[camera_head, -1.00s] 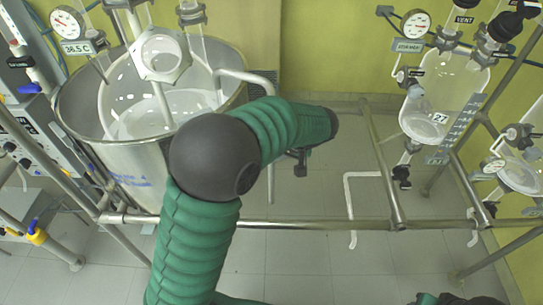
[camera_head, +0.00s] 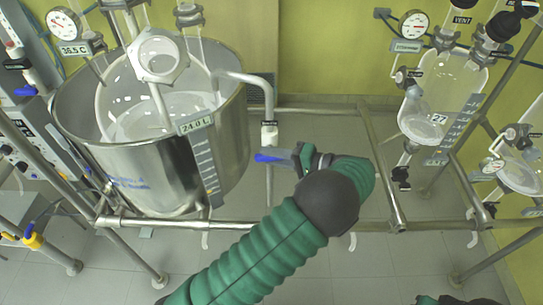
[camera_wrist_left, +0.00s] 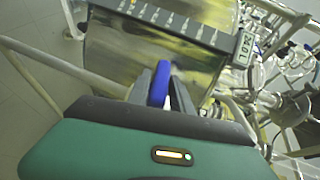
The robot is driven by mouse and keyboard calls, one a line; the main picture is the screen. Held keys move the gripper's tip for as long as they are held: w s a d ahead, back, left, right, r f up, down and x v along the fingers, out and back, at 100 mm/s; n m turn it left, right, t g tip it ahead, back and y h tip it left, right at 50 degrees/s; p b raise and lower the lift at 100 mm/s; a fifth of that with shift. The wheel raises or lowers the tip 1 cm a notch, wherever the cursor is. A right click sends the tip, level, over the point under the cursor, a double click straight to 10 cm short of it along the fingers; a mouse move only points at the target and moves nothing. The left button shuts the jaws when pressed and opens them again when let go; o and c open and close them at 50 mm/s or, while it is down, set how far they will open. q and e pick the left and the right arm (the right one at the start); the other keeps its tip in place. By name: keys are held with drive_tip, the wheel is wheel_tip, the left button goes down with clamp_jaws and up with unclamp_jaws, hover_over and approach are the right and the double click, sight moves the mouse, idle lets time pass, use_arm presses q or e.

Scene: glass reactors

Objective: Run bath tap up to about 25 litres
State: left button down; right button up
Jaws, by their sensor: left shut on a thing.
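The metal bath (camera_head: 140,160) stands at the left with a glass vessel (camera_head: 140,118) inside it. A tag reading 24.0 L (camera_head: 195,124) tops a level scale (camera_head: 205,160) on its front; the tag also shows in the left wrist view (camera_wrist_left: 245,45). The tap pipe (camera_head: 269,100) runs down at the bath's right, with a blue tap handle (camera_head: 268,157) low on it. My left gripper (camera_head: 288,157) is shut on this handle. In the left wrist view the blue handle (camera_wrist_left: 160,84) sits between the fingers (camera_wrist_left: 163,92). My right gripper is not in view.
A metal rail (camera_head: 300,224) crosses in front of the bath. A glass reactor (camera_head: 440,95) hangs in a frame at the right. A gauge (camera_head: 62,24) with a 36.5 C tag stands at upper left. Grey floor (camera_head: 320,260) shows below the rail.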

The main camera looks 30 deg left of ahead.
use_arm(q)
drive_tip(key=shift+w+f+m+y, duration=0.1)
drive_tip(key=shift+m+y, duration=0.2)
drive_tip(key=shift+y, duration=0.2)
drive_tip(key=c, duration=1.5)
unclamp_jaws()
drive_tip(key=shift+d, duration=0.1)
drive_tip(key=shift+o, duration=1.1)
drive_tip(key=shift+w, duration=0.15)
